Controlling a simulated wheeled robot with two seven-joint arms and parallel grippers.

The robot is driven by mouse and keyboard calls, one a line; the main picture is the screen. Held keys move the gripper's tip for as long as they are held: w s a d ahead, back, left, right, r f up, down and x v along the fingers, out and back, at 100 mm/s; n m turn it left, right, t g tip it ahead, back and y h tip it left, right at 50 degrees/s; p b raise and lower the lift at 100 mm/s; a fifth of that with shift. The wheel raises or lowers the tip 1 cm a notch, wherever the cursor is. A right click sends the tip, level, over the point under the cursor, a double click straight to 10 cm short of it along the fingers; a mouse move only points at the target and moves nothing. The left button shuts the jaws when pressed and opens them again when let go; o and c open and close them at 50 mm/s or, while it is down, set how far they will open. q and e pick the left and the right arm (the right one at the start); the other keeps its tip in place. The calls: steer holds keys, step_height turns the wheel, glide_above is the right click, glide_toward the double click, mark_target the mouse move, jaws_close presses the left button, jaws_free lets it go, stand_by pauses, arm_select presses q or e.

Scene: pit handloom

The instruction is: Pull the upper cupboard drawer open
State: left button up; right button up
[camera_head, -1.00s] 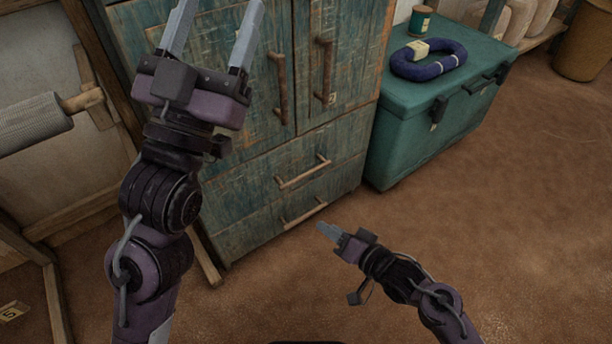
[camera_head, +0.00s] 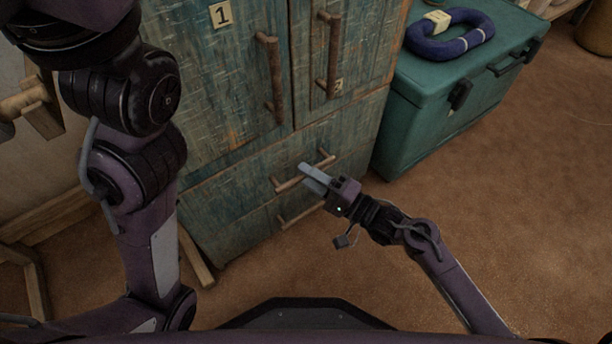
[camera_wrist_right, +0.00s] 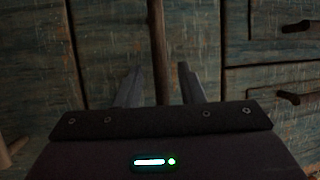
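The upper drawer (camera_head: 240,190) of the worn teal cupboard is closed flush, below the two doors. Its wooden bar handle (camera_head: 326,158) is partly hidden by my right gripper (camera_head: 307,176) in the head view. In the right wrist view, the handle (camera_wrist_right: 157,45) runs vertically between the two spread fingers of this gripper (camera_wrist_right: 160,88). Gaps show on both sides of the bar, so the gripper is open around the handle's line; contact cannot be seen. My left arm crosses the left side of the head view, with its gripper out of frame.
The lower drawer handle (camera_head: 300,215) is just below. Door handles (camera_head: 272,78) stand above, beside a "1" tag (camera_head: 220,14). A teal chest (camera_head: 425,115) with a blue coil (camera_head: 450,42) stands to the right. The brown floor (camera_head: 520,190) at right is clear.

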steer(key=shift+w+a+r, duration=0.1)
steer(key=shift+w+a, duration=0.15)
steer(key=shift+a, duration=0.15)
steer(key=shift+c, duration=0.4)
jaws_close()
